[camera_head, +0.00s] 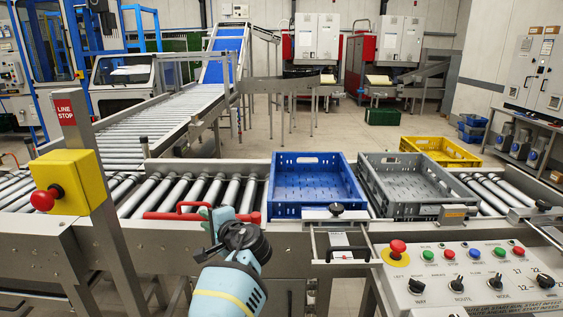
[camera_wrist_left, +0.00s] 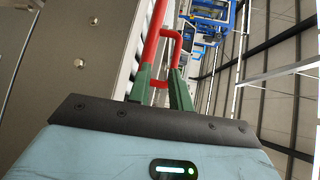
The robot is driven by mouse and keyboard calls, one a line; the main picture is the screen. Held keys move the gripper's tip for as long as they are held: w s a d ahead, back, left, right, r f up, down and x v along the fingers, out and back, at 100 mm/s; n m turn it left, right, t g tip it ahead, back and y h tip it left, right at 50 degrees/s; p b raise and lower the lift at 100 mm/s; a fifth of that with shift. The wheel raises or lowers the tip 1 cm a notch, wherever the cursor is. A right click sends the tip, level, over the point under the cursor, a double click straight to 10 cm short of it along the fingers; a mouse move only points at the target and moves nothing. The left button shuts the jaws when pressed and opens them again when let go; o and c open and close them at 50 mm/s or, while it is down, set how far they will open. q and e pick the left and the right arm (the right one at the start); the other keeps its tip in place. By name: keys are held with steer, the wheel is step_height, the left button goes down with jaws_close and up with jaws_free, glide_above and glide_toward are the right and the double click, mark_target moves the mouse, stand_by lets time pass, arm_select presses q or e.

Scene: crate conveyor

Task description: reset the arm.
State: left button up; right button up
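A red bar (camera_head: 165,215) with a raised handle (camera_head: 192,206) lies along the near edge of the roller conveyor, left of the blue crate. My left gripper (camera_head: 213,214) is at the right end of this handle, reaching up from below. In the left wrist view its two green fingers (camera_wrist_left: 161,80) stand apart, with part of the red handle (camera_wrist_left: 170,34) between and beyond them. Whether they touch it I cannot tell. My right gripper is in neither view.
A blue crate (camera_head: 316,212) and a grey crate (camera_head: 428,211) sit on the conveyor; a yellow crate (camera_head: 440,148) is behind. A yellow stop box (camera_head: 75,175) with a red button stands at left. A control panel (camera_head: 470,280) fills the lower right.

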arm_select(q)
steer(key=s+f+n+h+p, duration=0.1)
steer(key=s+f+h, duration=0.3)
steer(key=s+f, duration=0.8)
steer(key=s+f+h, duration=0.4)
steer(key=s+f, duration=0.5)
steer(key=f, duration=0.8)
steer(key=s+d+n+h+p, duration=0.1)
steer(key=s+d+n+h, duration=0.1)
steer(key=s, duration=1.3)
steer(key=s+d+f+n+g+h, duration=0.1)
steer(key=s+d+n+h, duration=0.2)
steer(key=s, duration=1.3)
steer(key=shift+s+f+n+h+p, duration=0.2)
steer(key=shift+n+h+p, duration=0.2)
steer(key=shift+n+h, duration=0.2)
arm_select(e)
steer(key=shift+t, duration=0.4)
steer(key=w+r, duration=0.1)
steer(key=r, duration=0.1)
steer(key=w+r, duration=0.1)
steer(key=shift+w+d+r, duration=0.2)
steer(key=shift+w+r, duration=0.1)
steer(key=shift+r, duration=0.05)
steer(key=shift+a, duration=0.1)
